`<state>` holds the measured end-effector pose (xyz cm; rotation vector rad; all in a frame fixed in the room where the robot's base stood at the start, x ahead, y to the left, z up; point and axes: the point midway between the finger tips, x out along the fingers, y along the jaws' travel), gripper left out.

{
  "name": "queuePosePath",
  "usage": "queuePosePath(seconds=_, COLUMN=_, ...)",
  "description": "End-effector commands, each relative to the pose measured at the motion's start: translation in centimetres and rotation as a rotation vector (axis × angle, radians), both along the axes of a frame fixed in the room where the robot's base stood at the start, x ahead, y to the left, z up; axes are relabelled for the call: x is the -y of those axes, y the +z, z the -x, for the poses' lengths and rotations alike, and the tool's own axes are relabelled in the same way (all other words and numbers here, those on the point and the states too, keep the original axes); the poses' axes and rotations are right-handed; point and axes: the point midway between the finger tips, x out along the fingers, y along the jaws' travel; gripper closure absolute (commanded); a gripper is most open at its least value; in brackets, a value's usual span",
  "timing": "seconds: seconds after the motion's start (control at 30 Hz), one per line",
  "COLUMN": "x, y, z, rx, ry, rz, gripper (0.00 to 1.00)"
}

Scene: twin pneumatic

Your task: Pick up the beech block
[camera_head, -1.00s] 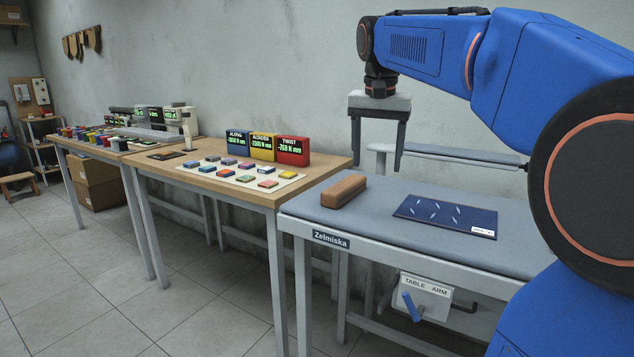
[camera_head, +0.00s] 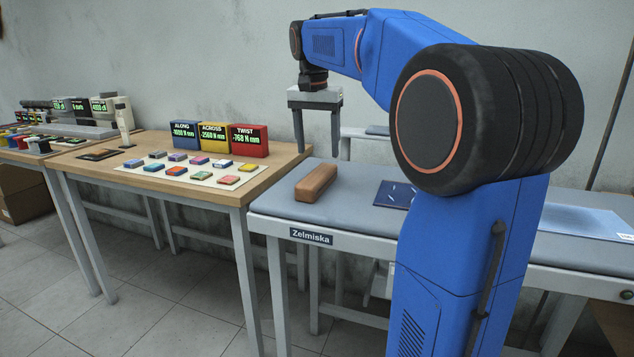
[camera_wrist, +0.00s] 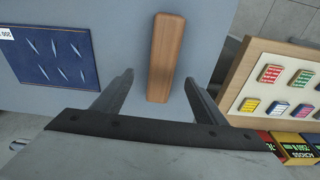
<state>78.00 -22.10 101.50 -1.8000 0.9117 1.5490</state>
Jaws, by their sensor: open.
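The beech block (camera_head: 316,183) is a brown wooden bar with rounded edges. It lies on the grey padded table, near its left end. My gripper (camera_head: 319,154) is open and empty, pointing down above and behind the block. In the wrist view the block (camera_wrist: 165,58) lies lengthwise ahead of the two fingers (camera_wrist: 160,84), its near end roughly between the fingertips in the picture. The fingers appear apart from the block. Nothing hides the block in either view.
A blue mat (camera_head: 392,195) with pale slits lies right of the block, partly hidden by my arm. A wooden table (camera_head: 240,192) at the left holds coloured tiles on a white sheet and three display boxes (camera_head: 214,137). The pad around the block is clear.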

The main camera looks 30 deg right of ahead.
Motion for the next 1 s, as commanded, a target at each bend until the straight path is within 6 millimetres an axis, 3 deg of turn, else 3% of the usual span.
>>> queuePosePath(seconds=0.2, x=0.4, y=-3.3, z=-0.3, rx=-0.001, ry=0.0, rz=0.0, gripper=0.34)
queuePosePath(seconds=0.47, x=0.6, y=-4.9, z=-0.5, rx=-0.001, ry=0.0, rz=0.0, gripper=0.34)
queuePosePath(seconds=0.8, x=0.8, y=-9.0, z=-1.3, rx=-0.001, ry=0.0, rz=0.0, gripper=0.34)
queuePosePath(seconds=1.0, x=0.9, y=-9.7, z=-1.4, rx=0.001, ry=0.0, rz=-0.001, gripper=0.34)
